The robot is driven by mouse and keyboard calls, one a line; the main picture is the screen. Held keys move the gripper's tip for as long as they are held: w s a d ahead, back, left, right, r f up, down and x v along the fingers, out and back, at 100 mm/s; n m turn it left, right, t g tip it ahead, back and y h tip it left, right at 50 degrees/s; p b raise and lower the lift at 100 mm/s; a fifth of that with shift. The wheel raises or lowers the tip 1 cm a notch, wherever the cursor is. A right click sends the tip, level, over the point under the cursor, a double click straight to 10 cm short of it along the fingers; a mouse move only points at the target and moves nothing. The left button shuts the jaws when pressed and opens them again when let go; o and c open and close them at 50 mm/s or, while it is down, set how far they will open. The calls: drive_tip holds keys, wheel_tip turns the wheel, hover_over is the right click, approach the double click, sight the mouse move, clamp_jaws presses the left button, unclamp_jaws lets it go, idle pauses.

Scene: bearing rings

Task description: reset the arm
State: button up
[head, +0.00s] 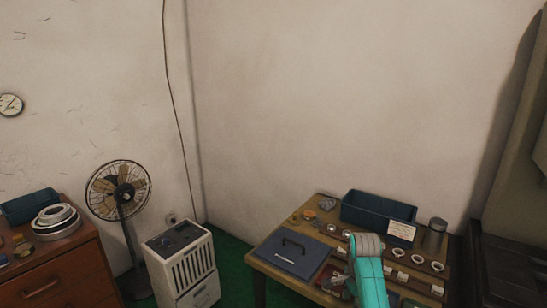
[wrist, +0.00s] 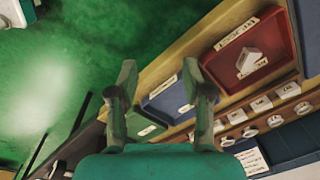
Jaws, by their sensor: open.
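My teal arm (head: 370,279) reaches up over the front of a wooden worktable (head: 269,262) in the head view. The fingers are hard to make out there. In the wrist view my gripper (wrist: 158,80) has its two fingers wide apart with nothing between them. Below the fingers are the green floor and the table's edge. A red tray (wrist: 232,51) with a pale block in it, a blue tray (wrist: 165,103) and a green tray (wrist: 141,127) lie along that edge, each with a label.
Bearing rings (head: 417,258) stand in a row on the table. A blue bin (head: 376,213) and a metal cylinder (head: 436,233) are at the back. A blue-grey board (head: 290,254) lies at left. A white heater (head: 184,264), a fan (head: 118,190) and a drawer cabinet (head: 59,268) stand further left.

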drive_tip(key=s+a+f+n+t, duration=0.3)
drive_tip(key=s+f+n+t, duration=0.2)
drive_tip(key=s+f, duration=1.4)
drive_tip(key=s+f+n+t, duration=0.2)
drive_tip(key=s+f, duration=0.1)
drive_tip(key=s, duration=0.6)
drive_tip(key=s+a+r+n+t, duration=0.15)
drive_tip(key=s+r, duration=0.25)
drive_tip(key=s, duration=0.4)
drive_tip(key=s+r+n+t, duration=0.2)
drive_tip(key=s+r+n, duration=0.1)
drive_tip(key=s, duration=0.5)
drive_tip(key=s+r+n+t, duration=0.1)
drive_tip(key=s+r+n, duration=0.1)
drive_tip(key=s+r, duration=0.4)
drive_tip(key=s+r+n+t, duration=0.2)
drive_tip(key=s+r, duration=0.5)
drive_tip(key=r, duration=0.7)
drive_tip(key=shift+s+a+r, duration=0.25)
drive_tip(key=shift+s+a, duration=0.05)
drive_tip(key=shift+t, duration=0.25)
